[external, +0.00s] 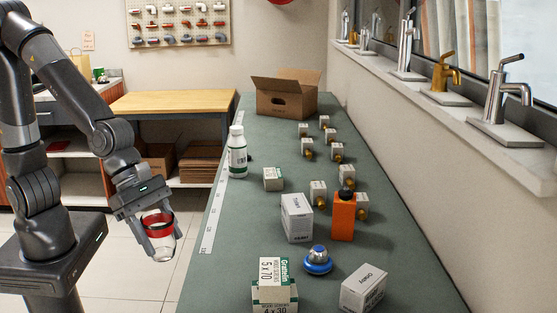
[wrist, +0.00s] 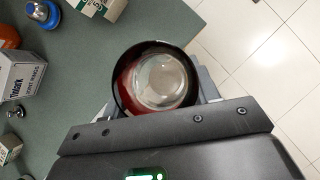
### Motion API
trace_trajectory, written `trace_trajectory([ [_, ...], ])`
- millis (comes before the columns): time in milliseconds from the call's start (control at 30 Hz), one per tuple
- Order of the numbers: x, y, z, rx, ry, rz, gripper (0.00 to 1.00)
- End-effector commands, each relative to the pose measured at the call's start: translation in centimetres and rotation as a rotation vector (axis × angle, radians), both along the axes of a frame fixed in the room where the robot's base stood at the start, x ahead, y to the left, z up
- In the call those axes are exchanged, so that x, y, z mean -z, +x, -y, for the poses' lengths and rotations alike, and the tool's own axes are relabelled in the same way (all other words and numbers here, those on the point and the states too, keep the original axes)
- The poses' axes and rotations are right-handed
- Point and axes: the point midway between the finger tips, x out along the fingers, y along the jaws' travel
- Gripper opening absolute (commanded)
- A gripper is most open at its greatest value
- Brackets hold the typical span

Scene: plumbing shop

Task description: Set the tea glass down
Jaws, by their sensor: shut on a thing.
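The tea glass (external: 162,246) is clear with a red band around its upper part. My gripper (external: 158,229) is shut on it and holds it upright or nearly so, left of the green counter and over the tiled floor. In the wrist view I look down into the round opening of the tea glass (wrist: 158,80), with the gripper (wrist: 155,98) around it. The green counter (external: 235,255) runs from front to back right of the glass. Most of the fingers are hidden in the wrist view.
On the counter stand a white bottle (external: 237,158), an orange bottle (external: 343,216), a blue-based knob (external: 318,260), white boxes (external: 297,218), screw boxes (external: 273,285) and an open cardboard box (external: 285,95). The counter's front left strip is clear. A wood-topped table (external: 185,102) stands behind.

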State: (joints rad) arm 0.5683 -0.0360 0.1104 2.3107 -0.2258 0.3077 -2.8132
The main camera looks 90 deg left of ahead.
Motion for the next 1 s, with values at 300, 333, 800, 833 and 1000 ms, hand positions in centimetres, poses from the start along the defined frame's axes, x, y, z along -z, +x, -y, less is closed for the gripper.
trace_trajectory([
  [300,-0.4,-0.2,0.2,-0.004,0.0,0.001,0.31],
  [333,-0.4,0.0,0.1,-0.008,0.001,0.001,0.31],
  [800,-1.4,11.1,-9.2,-0.186,0.027,0.0,0.27],
  [833,-1.4,11.8,-10.0,-0.199,0.028,0.0,0.27],
  [1000,-1.6,15.9,-15.7,-0.274,0.033,-0.002,0.27],
])
